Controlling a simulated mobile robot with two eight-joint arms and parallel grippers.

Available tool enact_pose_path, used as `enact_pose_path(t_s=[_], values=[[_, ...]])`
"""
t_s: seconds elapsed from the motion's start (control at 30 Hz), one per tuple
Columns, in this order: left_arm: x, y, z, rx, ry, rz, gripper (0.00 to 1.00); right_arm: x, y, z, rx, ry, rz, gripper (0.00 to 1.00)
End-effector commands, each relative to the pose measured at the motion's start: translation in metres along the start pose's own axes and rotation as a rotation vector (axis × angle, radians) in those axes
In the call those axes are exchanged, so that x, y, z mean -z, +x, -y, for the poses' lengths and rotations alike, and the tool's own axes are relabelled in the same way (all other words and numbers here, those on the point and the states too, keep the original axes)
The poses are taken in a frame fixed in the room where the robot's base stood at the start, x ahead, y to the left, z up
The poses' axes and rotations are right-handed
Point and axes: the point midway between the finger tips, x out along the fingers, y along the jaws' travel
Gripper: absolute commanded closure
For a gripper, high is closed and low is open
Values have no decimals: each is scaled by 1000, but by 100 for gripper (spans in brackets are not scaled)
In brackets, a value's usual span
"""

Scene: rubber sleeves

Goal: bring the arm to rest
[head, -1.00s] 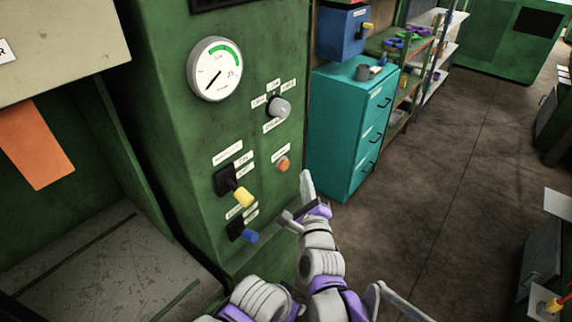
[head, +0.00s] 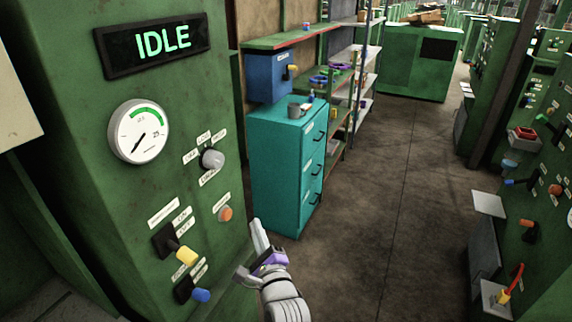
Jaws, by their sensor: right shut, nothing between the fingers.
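My right gripper (head: 257,246) is at the lower middle of the head view, just right of the green machine's control panel (head: 90,185). It is shut and empty, its fingers pointing up, and it appears apart from the panel controls. The yellow-handled lever (head: 186,256) and the blue-handled lever (head: 200,295) are to its left. The orange button (head: 225,214) is up and left of it. My left gripper is not in the head view.
A lit display (head: 160,42) reads IDLE above a round gauge (head: 139,132) and a grey knob (head: 212,159). A teal drawer cabinet (head: 270,170) stands behind the gripper. The aisle floor (head: 395,215) is clear. More green machines (head: 545,190) line the right.

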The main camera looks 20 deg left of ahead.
Motion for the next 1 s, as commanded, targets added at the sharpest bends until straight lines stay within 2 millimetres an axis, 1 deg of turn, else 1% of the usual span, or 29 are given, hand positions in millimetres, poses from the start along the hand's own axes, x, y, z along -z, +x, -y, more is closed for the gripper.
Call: enact_pose_path(t_s=[0.1,0.17,0.27,0.37,0.4,0.47,0.5,0.53,0.57,0.6,0.67,0.7,0.77,0.8,0.9,1.0], values=[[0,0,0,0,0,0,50,2,-1,2,-2,-10,-5,100],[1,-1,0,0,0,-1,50,8,-4,7,-12,-47,-23,100],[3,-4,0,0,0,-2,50,33,-22,28,-59,-199,-95,100],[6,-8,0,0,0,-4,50,72,-58,56,-167,-452,-204,100],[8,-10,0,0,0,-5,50,90,-78,67,-228,-566,-249,100],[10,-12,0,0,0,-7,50,116,-112,80,-335,-734,-308,100],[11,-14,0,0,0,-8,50,131,-137,88,-413,-840,-339,100],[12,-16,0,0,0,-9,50,142,-156,92,-474,-917,-359,100],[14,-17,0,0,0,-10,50,152,-176,96,-540,-990,-374,100],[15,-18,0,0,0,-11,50,164,-204,100,-630,-1081,-387,100],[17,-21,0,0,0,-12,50,180,-247,102,-775,-1208,-393,100],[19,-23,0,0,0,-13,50,189,-275,102,-871,-1280,-386,100],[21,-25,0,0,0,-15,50,198,-315,100,-1012,-1371,-360,100],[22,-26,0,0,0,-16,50,203,-340,97,-1100,-1420,-335,100],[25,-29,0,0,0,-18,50,209,-390,88,-1278,-1503,-257,100],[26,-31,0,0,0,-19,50,211,-422,80,-1392,-1546,-187,100]])
